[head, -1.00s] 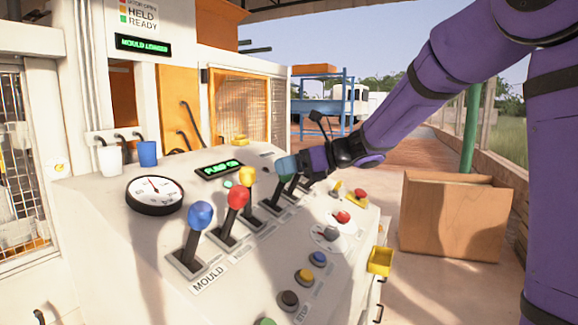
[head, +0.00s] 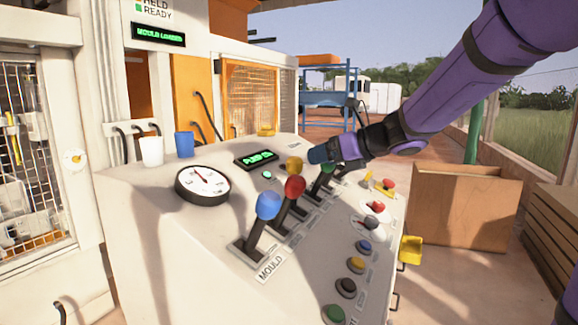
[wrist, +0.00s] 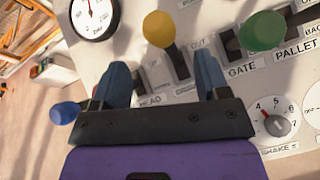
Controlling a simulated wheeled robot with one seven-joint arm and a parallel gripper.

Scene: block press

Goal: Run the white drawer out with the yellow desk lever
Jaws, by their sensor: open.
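The yellow lever (head: 294,164) stands on the white control desk (head: 140,215), between the red lever and the green lever. Its yellow knob shows in the wrist view (wrist: 160,28), ahead of and between my fingertips. My gripper (head: 318,154) is open with blue fingertips, just right of the yellow knob in the head view. The wrist view shows my gripper (wrist: 163,75) with nothing between its fingers. I cannot make out the white drawer in either view.
Close by stand the red lever (head: 295,187), the blue lever (head: 268,206) and the green lever (wrist: 262,30). A cardboard-coloured box (head: 460,210) stands right.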

